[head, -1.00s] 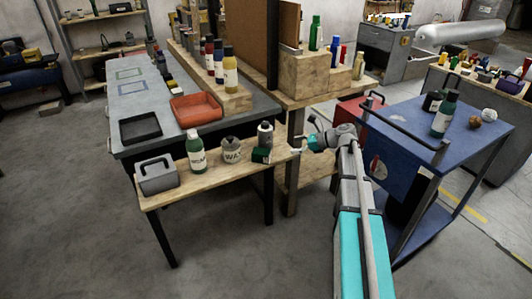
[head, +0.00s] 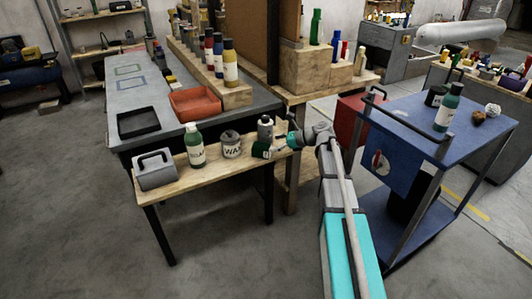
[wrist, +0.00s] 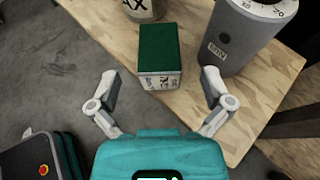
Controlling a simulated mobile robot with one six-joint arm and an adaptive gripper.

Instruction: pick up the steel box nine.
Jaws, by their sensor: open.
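A small dark green box (wrist: 159,47) with a white printed label on its near face stands on the wooden bench top; the label's text is too small to read surely. In the head view the green box (head: 261,150) is near the bench's right end. My gripper (wrist: 158,88) is open, with one finger on each side and the box's near face just ahead, no contact visible. In the head view my gripper (head: 281,145) is just right of the box. A grey box with a top handle (head: 155,169) stands at the bench's left end.
A grey cylinder with a dial top (wrist: 240,36) stands close right of the green box. A wax tin (wrist: 144,8) stands just behind it. A green bottle (head: 195,146) is farther left on the bench (head: 215,170). A blue cart (head: 408,120) stands right of my arm.

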